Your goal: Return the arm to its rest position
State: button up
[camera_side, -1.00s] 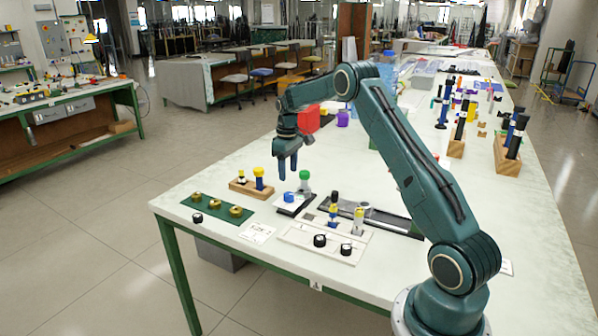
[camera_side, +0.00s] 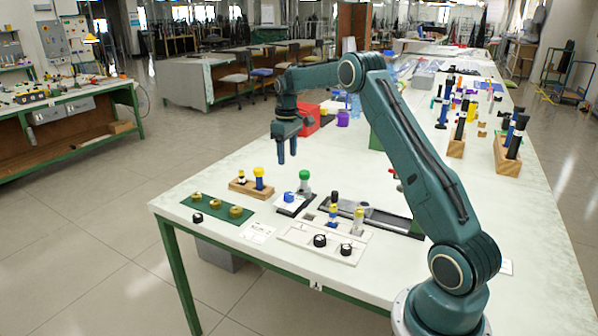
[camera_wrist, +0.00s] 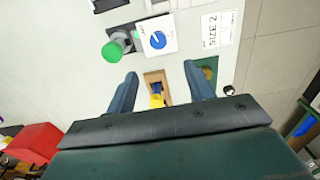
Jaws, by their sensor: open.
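My gripper (camera_side: 287,157) hangs in the air above the table (camera_side: 390,285), fingers pointing down, in the side view. Its two fingers stand apart with nothing between them in the wrist view (camera_wrist: 160,76). Below it stands a small wooden block (camera_side: 239,187) holding two yellow-topped pieces, the larger being a yellow knob (camera_side: 259,172). In the wrist view the block (camera_wrist: 152,78) shows between and beyond the fingers, partly hidden by my gripper body. My arm is bent, its elbow high over the table.
A green plate with brass rings (camera_side: 217,217), a blue-knobbed card (camera_side: 290,198), a green knob (camera_side: 305,176) and a white tray (camera_side: 292,236) lie near the front edge. A red box (camera_side: 311,118) stands behind the gripper. Rod racks (camera_side: 509,160) stand at right.

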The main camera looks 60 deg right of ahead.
jog(key=s+a+r+t, duration=0.1)
jog(key=s+a+r, duration=0.5)
jog(key=a+r, duration=0.3)
jog(key=s+a+r+t, duration=0.2)
jog(key=s+a+r, duration=0.45)
jog(key=a, duration=0.45)
jog(key=s+a+f+t, duration=0.1)
jog(key=s+a, duration=0.4)
jog(key=s, duration=0.5)
jog(key=s+a+f+t, duration=0.1)
jog(key=s+a+f, duration=0.1)
jog(key=s+a, duration=0.3)
jog(key=s, duration=0.4)
jog(key=shift+s+a+t, duration=0.3)
jog(key=shift+s, duration=0.05)
